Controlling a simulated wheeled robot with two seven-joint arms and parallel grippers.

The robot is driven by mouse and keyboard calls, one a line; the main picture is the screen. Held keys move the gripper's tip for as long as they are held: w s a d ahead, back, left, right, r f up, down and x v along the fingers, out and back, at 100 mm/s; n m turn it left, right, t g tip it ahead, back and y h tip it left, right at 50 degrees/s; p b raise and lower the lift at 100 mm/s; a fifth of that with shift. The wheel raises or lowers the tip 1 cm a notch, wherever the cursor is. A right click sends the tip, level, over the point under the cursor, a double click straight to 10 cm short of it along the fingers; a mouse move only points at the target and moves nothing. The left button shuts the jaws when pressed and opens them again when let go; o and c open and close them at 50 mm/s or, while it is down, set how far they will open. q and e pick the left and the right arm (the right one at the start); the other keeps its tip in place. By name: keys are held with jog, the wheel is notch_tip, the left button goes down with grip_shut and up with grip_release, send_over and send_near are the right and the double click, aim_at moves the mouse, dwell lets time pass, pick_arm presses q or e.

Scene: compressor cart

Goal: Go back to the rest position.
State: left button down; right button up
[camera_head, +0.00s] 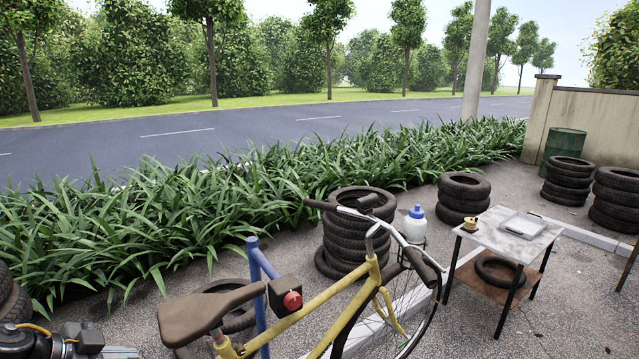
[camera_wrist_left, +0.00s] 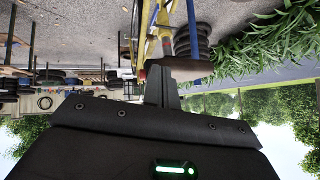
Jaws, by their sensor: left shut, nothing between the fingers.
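My left gripper (camera_wrist_left: 160,76) shows in the left wrist view, with its dark fingers together and nothing between them. That view is upside down, and the bicycle's brown saddle (camera_wrist_left: 190,68) appears just past the fingertips; I cannot tell the exact gap. In the head view the yellow bicycle (camera_head: 330,297) stands at the bottom middle with its saddle (camera_head: 210,312) toward the left. A dark mechanical piece with a yellow cable is cut off at the bottom left corner; I cannot tell if it is my arm. My right gripper is in neither view.
A blue post (camera_head: 262,275) stands beside the bicycle, with a red button box (camera_head: 290,298). Stacked tyres (camera_head: 350,240) stand behind. A small table (camera_head: 515,238) with a white tray (camera_head: 523,226) is at right. A white-and-blue bottle (camera_head: 414,226) is near the handlebar. Open paving lies at lower right.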

pick_arm(q)
jog(key=s+f+n+t+y, duration=0.1)
jog(key=s+f+n+y, duration=0.2)
jog(key=s+f, duration=0.35)
jog(key=s+f+n+t+y, duration=0.1)
jog(key=s+f+n+y, duration=0.2)
jog(key=f, duration=0.7)
jog(key=s+d+f+n+g+h, duration=0.1)
jog(key=s+d+f+g, duration=0.2)
jog(key=s+d, duration=0.35)
jog(key=s+d+f+n+g, duration=0.1)
jog(key=s+d+f+g, duration=0.35)
jog(key=d, duration=0.35)
notch_tip(320, 180, down, 29)
jog(key=s+b, duration=0.1)
jog(key=b, duration=0.4)
jog(key=s+a+f+b, duration=0.2)
jog(key=s+f, duration=0.6)
jog(key=f, duration=0.2)
jog(key=s+a+f+g+b, duration=0.1)
jog(key=s+f+b, duration=0.1)
jog(key=s+f, duration=0.7)
notch_tip(320, 180, down, 2)
jog(key=shift+a+f+m, duration=0.15)
jog(key=shift+a+m, duration=0.15)
jog(key=shift+a, duration=0.05)
